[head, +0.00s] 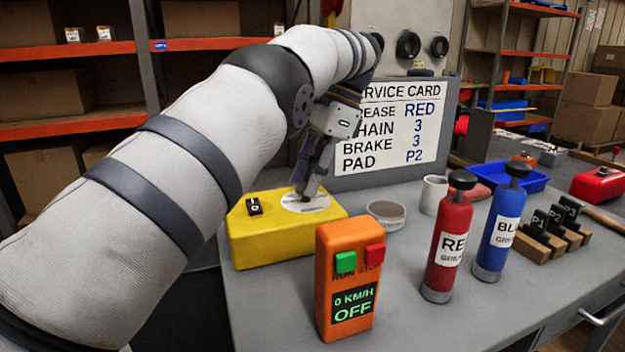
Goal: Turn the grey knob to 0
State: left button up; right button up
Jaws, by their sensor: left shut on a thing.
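A yellow box (275,243) sits on the left part of the grey bench. Its top carries a small black switch (254,206) on the left and a white round dial plate (312,203) on the right. My left gripper (303,192) reaches down onto the dial plate and is shut on what stands at its centre. The fingers hide the grey knob, so I cannot read its setting. My right gripper is not in view.
An orange control box (350,282) with green and red buttons reads "0 KM/H OFF" in front. A red grease bottle (448,237) and a blue one (502,222) stand to the right. A service card (392,130) stands behind. A round tin (386,214) lies beside the yellow box.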

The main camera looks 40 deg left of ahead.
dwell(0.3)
pick_arm(q)
jog(key=o, duration=1.1)
jog(key=shift+o, duration=0.2)
